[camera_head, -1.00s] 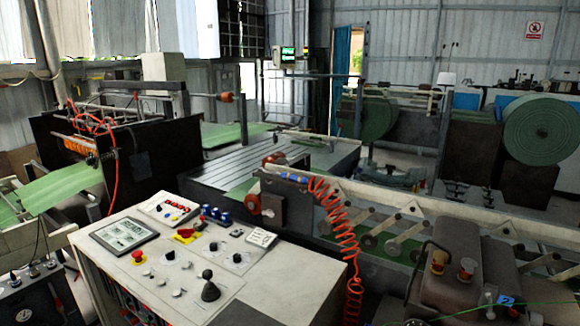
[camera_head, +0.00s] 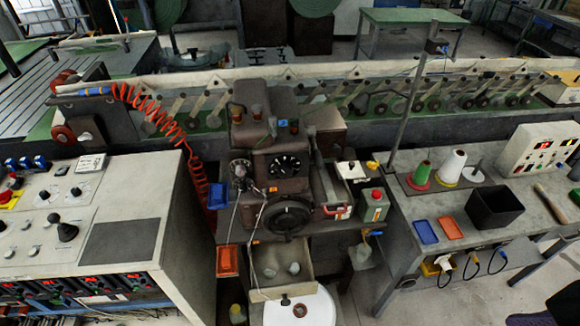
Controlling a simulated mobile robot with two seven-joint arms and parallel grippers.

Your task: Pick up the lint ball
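Two small pale roundish lumps, one on the left (camera_head: 270,271) and one on the right (camera_head: 294,268), lie in an open tray (camera_head: 255,294) low on the front of the brown sewing machine (camera_head: 283,165). Either may be a lint ball; they are too small to tell for sure. Neither of my grippers is in view.
A control console (camera_head: 120,190) stands at the left. A workbench (camera_head: 520,222) at the right holds thread cones (camera_head: 451,167), a black bin (camera_head: 494,207) and small blue and orange trays. Grey floor shows at the lower right.

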